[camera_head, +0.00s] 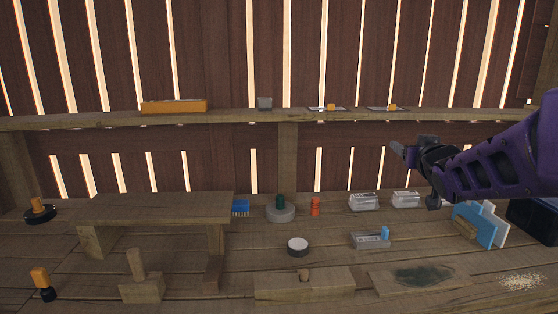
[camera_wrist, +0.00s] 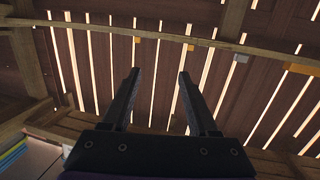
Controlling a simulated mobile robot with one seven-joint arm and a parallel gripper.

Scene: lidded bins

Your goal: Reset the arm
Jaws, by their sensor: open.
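My arm, purple and black, reaches in from the right edge of the head view. My gripper (camera_head: 400,149) is at its left end, in the air above the back right of the workbench and below the wall shelf. In the wrist view my gripper (camera_wrist: 156,78) shows two dark fingers spread apart with nothing between them. Behind them are the slatted wall and the shelf. The gripper touches no object that I can see.
The workbench (camera_head: 330,268) holds clear lidded bins (camera_head: 363,201), a blue-handled clear bin (camera_head: 370,240), blue and white panels (camera_head: 474,225) and a wooden riser (camera_head: 160,205). A shelf (camera_head: 225,116) with an orange box (camera_head: 174,106) runs along the wall.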

